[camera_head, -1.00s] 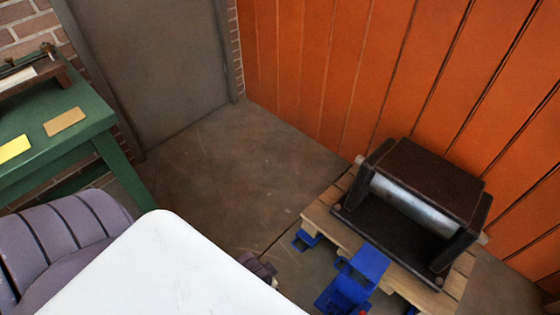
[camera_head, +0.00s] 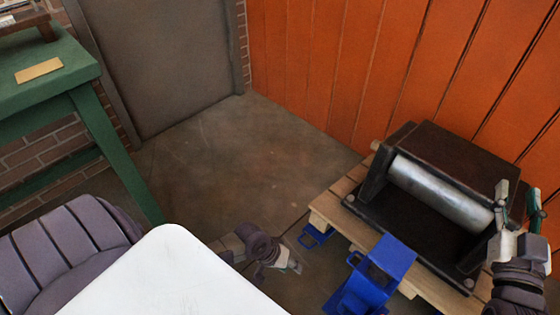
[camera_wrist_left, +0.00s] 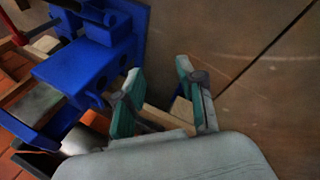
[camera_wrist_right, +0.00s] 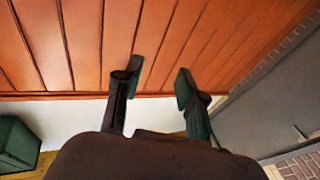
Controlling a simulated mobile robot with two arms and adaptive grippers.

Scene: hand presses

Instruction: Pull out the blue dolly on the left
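The blue dolly (camera_head: 375,275) stands in the lower right of the head view, against a wooden pallet (camera_head: 335,212) that bears a dark press with a metal roller (camera_head: 440,190). My left gripper (camera_head: 292,267) is low, to the left of the dolly's upright blue part. In the left wrist view its fingers (camera_wrist_left: 160,95) are apart and empty, with the blue dolly (camera_wrist_left: 90,65) beside them at the left. My right gripper (camera_head: 518,205) is raised at the right edge, in front of the press. Its fingers (camera_wrist_right: 155,95) are apart with nothing between them.
An orange panelled wall (camera_head: 400,80) stands behind the press. A green table (camera_head: 45,90) with a yellow plate (camera_head: 40,70) stands at the left by a grey door (camera_head: 165,70). The floor (camera_head: 220,160) between table and pallet is clear.

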